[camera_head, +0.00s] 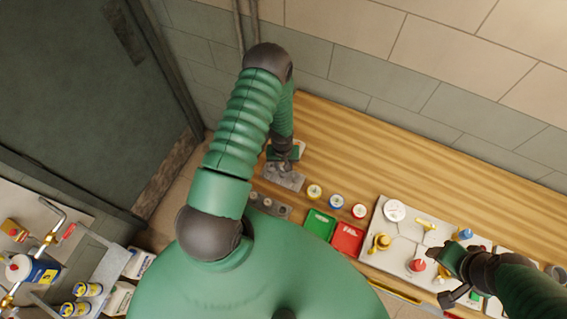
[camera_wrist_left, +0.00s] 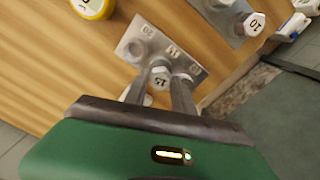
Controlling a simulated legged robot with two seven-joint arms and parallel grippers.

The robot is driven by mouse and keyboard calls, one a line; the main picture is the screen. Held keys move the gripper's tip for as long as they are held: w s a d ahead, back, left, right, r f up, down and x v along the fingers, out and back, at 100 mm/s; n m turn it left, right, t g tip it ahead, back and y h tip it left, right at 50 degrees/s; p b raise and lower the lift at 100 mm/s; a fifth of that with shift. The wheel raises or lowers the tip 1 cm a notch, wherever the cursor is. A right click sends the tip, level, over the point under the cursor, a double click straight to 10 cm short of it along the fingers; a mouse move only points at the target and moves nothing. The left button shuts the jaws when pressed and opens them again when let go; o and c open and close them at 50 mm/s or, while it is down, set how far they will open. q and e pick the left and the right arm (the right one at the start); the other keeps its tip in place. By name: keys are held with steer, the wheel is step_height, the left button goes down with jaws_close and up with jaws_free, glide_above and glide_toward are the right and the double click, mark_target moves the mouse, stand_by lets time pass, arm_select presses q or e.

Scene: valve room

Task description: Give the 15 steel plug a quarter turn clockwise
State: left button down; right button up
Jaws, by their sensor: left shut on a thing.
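The steel plug marked 15 (camera_wrist_left: 160,76) is a hex-headed piece at the grey metal plate (camera_wrist_left: 160,47) in the left wrist view. My left gripper (camera_wrist_left: 159,92) is shut on it, one finger on each side of its head. In the head view my left gripper (camera_head: 284,156) is low over the bench at that plate (camera_head: 285,178), and the plug cannot be made out. The plate has an empty round hole beside its 20 label. My right gripper (camera_head: 447,275) is over the pale board at the right; its jaw opening is unclear.
A second grey plate (camera_head: 270,205) holds a plug marked 10 (camera_wrist_left: 255,23). Several small round-capped jars (camera_head: 314,191), a green tray (camera_head: 320,224) and a red tray (camera_head: 347,239) lie right of my left gripper. The wooden bench (camera_head: 350,150) is clear toward the wall.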

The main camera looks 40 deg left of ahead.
arm_select(q)
steer(key=shift+f, duration=0.1)
stand_by(0.3)
steer(key=shift+f+b, duration=0.5)
steer(key=shift+b, duration=0.1)
steer(key=shift+f+b, duration=0.35)
steer(key=shift+b, duration=0.05)
steer(key=shift+f, duration=0.1)
stand_by(0.5)
stand_by(0.3)
steer(key=shift+f+m+b, duration=0.1)
steer(key=shift+m+b, duration=0.35)
steer(key=shift+m, duration=1.15)
steer(key=shift+d, duration=0.1)
